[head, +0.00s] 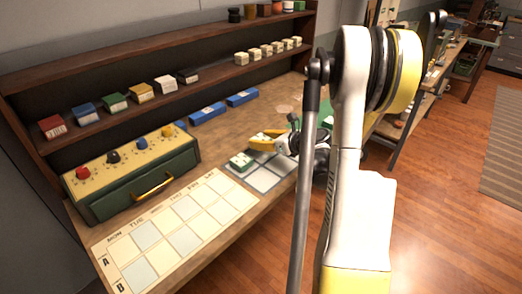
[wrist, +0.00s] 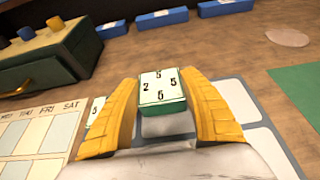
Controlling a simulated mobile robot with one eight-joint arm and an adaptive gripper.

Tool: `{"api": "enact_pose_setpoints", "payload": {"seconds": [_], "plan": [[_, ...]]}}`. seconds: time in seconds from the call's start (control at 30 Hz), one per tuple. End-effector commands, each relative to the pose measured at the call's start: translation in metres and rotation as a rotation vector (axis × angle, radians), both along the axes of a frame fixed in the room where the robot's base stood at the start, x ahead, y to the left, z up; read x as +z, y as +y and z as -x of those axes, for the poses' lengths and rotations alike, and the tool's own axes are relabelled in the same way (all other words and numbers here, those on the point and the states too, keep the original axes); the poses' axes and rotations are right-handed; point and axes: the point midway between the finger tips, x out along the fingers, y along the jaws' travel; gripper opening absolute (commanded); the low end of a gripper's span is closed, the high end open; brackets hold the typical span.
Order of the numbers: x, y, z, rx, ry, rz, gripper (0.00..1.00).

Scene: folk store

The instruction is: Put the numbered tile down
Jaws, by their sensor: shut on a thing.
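The numbered tile (wrist: 162,89) is a small block with a white top bearing black numbers and a green lower part. My gripper (wrist: 165,107) has its yellow fingers shut on the tile's two sides. In the head view my gripper (head: 265,143) is over the grey mat with pale squares (head: 282,168), and the held tile (head: 259,137) shows between the fingers. The mat also shows in the wrist view (wrist: 268,131). I cannot tell whether the held tile touches the mat. A second green and white tile (head: 241,160) sits on the mat, partly hidden by my left finger in the wrist view (wrist: 96,108).
A green box with coloured knobs (head: 135,167) and a weekday board (head: 178,228) lie left of the mat. Blue blocks (head: 208,112) stand behind, below a shelf (head: 150,98) of small boxes and tiles. A green sheet (wrist: 303,92) lies right of the mat.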

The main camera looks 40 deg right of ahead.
Motion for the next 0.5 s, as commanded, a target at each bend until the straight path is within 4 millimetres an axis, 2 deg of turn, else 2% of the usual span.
{"api": "enact_pose_setpoints", "payload": {"seconds": [0.1,0.2,0.5], "plan": [[-0.024,0.000,0.000,0.000,0.000,0.000,0.15],[-0.035,-0.001,0.000,0.000,0.000,0.000,0.15],[-0.034,0.000,0.000,0.000,0.000,0.000,0.15]]}}
